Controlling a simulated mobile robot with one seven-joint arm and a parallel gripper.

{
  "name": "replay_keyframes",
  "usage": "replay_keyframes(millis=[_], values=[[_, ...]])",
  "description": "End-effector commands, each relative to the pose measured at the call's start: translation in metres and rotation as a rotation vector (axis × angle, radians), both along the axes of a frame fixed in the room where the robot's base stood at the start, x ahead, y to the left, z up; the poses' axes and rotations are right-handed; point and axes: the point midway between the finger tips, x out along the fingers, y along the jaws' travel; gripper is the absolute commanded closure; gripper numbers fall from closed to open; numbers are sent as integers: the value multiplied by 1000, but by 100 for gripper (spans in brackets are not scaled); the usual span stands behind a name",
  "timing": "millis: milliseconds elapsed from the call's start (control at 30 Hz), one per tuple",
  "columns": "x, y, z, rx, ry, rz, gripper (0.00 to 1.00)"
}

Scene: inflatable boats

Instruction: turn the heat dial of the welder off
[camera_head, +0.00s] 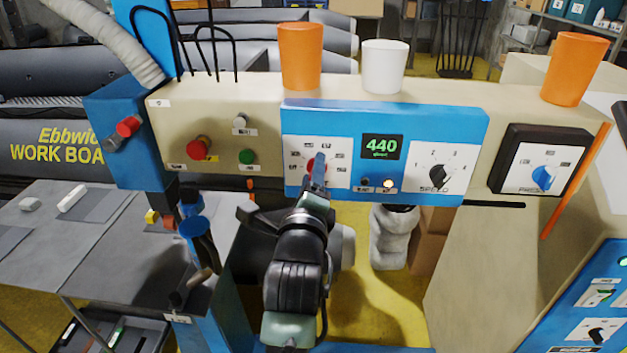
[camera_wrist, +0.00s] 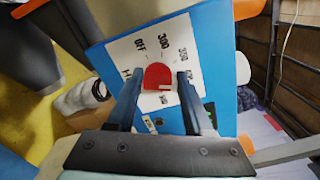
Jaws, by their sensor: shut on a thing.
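The welder's heat dial (camera_wrist: 156,74) is a red knob on a white plate, marked OFF, 300, 350 and further values, in the wrist view. My gripper (camera_wrist: 160,90) has a finger on each side of the knob and is shut on it. A pale mark shows at the knob's lower right, away from OFF; the exact setting is hard to read. In the head view my gripper (camera_head: 317,172) covers most of the dial, on the left of the blue panel (camera_head: 385,112). The green display (camera_head: 381,147) reads 440.
To the left are a red button (camera_head: 198,147) and a green button (camera_head: 247,157). Orange and white cups (camera_head: 384,66) stand on the housing.

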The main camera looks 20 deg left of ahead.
Motion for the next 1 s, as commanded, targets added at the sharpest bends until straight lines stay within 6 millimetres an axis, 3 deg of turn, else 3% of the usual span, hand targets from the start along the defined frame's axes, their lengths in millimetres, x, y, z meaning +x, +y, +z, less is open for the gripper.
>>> replay_keyframes(millis=[1000], values=[[0, 1, -6, -929, -269, -2, 100]])
